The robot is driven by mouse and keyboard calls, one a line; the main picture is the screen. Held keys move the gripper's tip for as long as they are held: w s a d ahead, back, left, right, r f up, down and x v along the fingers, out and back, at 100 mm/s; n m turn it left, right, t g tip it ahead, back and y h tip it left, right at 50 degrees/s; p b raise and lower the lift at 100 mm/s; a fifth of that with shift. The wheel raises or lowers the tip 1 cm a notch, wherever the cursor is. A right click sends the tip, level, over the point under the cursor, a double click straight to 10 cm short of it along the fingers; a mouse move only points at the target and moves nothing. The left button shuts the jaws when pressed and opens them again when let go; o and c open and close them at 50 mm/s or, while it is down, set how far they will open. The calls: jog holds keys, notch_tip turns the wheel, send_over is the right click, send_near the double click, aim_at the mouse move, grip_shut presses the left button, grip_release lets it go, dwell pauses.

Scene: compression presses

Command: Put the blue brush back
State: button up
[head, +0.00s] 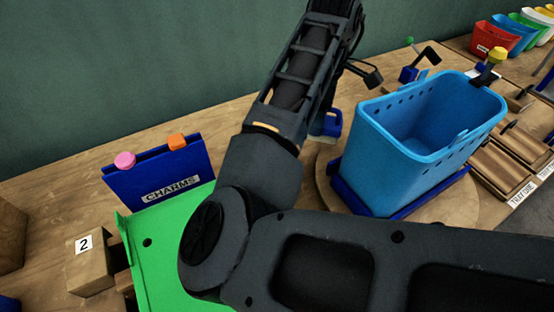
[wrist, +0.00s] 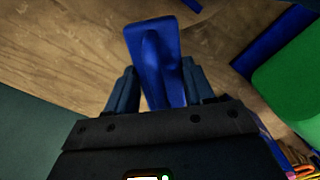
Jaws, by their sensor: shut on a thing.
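My gripper (wrist: 160,76) shows in the wrist view, with a dark finger on each side of the blue brush (wrist: 152,50). It is shut on the brush. The brush's broad, flat blue end points away from my gripper, over bare wood. I cannot tell whether it touches the wood.
A light-blue basket (head: 392,165) stands on a round wooden board right of my arm. A blue CHARMS bin (head: 150,190) and a green tray (head: 150,275) are at left. A wooden block marked 2 (head: 92,268) is beside them. Coloured cups (head: 492,40) stand far right.

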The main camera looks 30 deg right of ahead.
jog(key=w+a+f, duration=0.1)
jog(key=a+f, duration=0.1)
jog(key=a, duration=0.1)
jog(key=w+a+f+b, duration=0.1)
jog(key=a+f, duration=0.1)
jog(key=a, duration=0.1)
jog(key=w+a+f+b, duration=0.1)
jog(key=a+f, duration=0.1)
jog(key=a, duration=0.1)
jog(key=shift+w+a+f, duration=0.1)
jog(key=shift+a+f, duration=0.05)
jog(key=shift+a, duration=0.1)
notch_tip(320, 180, down, 4)
jog(key=b, duration=0.4)
jog(key=shift+b, duration=0.35)
jog(key=o, duration=1)
notch_tip(320, 180, up, 12)
